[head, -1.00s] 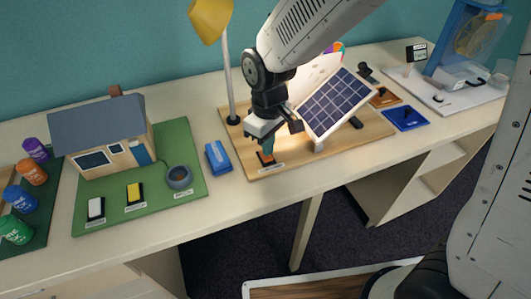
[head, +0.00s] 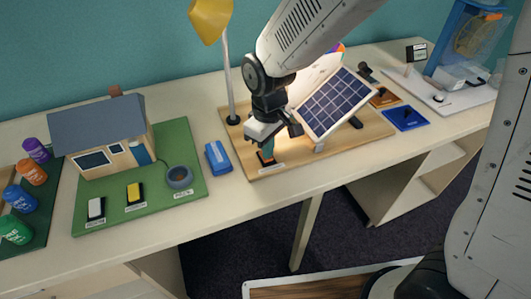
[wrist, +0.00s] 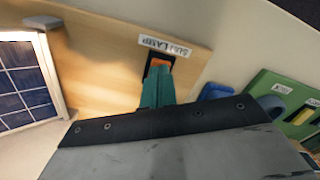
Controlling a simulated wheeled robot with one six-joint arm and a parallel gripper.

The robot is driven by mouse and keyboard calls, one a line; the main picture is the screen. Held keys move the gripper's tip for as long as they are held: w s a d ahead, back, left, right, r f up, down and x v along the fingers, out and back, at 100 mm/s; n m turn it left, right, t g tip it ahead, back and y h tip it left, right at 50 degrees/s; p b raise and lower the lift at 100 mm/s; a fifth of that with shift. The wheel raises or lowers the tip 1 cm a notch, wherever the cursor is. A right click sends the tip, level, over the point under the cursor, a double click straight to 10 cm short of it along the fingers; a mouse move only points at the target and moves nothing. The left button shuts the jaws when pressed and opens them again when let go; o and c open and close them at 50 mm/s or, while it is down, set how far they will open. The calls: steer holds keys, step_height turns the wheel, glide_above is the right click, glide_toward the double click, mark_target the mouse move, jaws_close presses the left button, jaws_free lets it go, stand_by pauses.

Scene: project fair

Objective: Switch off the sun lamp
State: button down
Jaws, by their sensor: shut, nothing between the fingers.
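The sun lamp, with a yellow shade (head: 210,18) on a grey pole, stands at the back of a wooden board (head: 350,146). A bright patch of light still lies on the board behind the solar panel (head: 335,102). The lamp's switch (wrist: 152,64) is a small black base with an orange part, beside a label (wrist: 165,46) reading "SUN LAMP". My gripper (wrist: 157,76) is shut and empty, its teal fingertips right at the switch and partly covering it. In the head view the gripper (head: 267,150) points down onto the switch. I cannot tell whether the tips press it.
A blue box-like object (head: 217,158) lies just left of the board. The tilted solar panel is close to my gripper's right. Bottles stand at the far left.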

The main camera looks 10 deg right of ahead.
steer(key=shift+f, duration=0.35)
steer(key=shift+r, duration=3.5)
steer(key=s+d+r+m, duration=0.4)
steer(key=s+d+r, duration=0.1)
steer(key=s+d, duration=0.4)
steer(key=s+d+r+m+t, duration=0.1)
steer(key=s+d+r+m, duration=0.4)
steer(key=s+d, duration=0.5)
steer(key=shift+s+d+r, duration=0.25)
steer(key=shift+d+r, duration=0.35)
steer(key=shift+d, duration=0.35)
